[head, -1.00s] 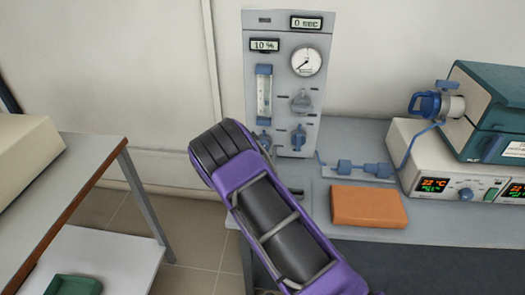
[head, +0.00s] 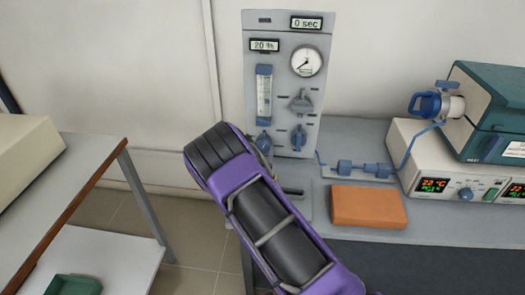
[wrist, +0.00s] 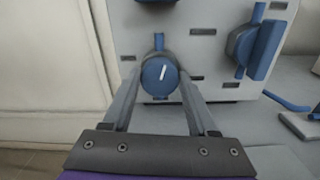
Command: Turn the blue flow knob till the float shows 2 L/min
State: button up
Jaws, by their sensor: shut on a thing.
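The blue flow knob (wrist: 160,75) is round with a white pointer line tilted slightly off upright. It sits low on the left of the grey panel (head: 318,70), and also shows in the head view (head: 264,141). My gripper (wrist: 160,88) is shut on the knob, one finger on each side; in the head view my arm largely hides the fingers. Above the knob stands the flow tube (head: 264,92) with a blue top. The float's height on its scale is too small to read. A small display above the tube (head: 264,45) reads 20 %.
A round gauge (head: 306,62), a grey-blue knob (head: 301,102) and a blue valve knob (head: 298,138) are right of the tube. Blue tubing fittings (head: 358,168) and an orange block (head: 368,207) lie on the bench. A furnace controller (head: 440,170) stands at right.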

jog(key=o, duration=1.4)
jog(key=shift+s, duration=0.1)
jog(key=s, duration=1.7)
jog(key=shift+s+a, duration=0.15)
jog(key=shift+a, duration=0.2)
